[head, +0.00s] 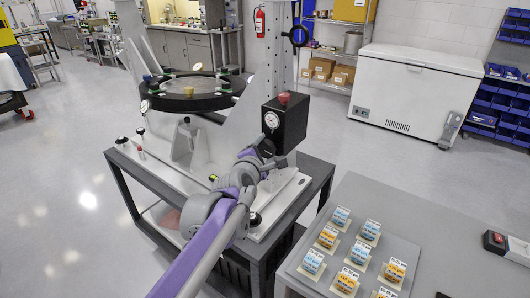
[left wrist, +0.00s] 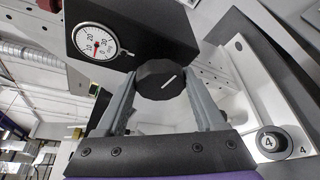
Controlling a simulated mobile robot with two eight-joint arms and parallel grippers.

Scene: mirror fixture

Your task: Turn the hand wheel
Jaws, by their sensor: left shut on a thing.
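The hand wheel (left wrist: 161,79) appears in the left wrist view as a dark, many-sided knob with a white line on its face. The line slants up to the right. My left gripper (left wrist: 160,90) is shut on it, with one grey finger on each side. In the head view my left gripper (head: 266,154) is at the lower side of a black box (head: 287,122) on the fixture. My own wrist hides the hand wheel there. The box carries a white dial gauge (left wrist: 95,41) with a red needle. My right gripper is not in view.
The fixture has a large black ring (head: 188,103) with coloured knobs, on a grey-framed stand (head: 165,174). A knob marked 4 (left wrist: 269,142) is at the right in the wrist view. A grey table (head: 438,224) with labelled blocks stands at the right. Open floor lies left.

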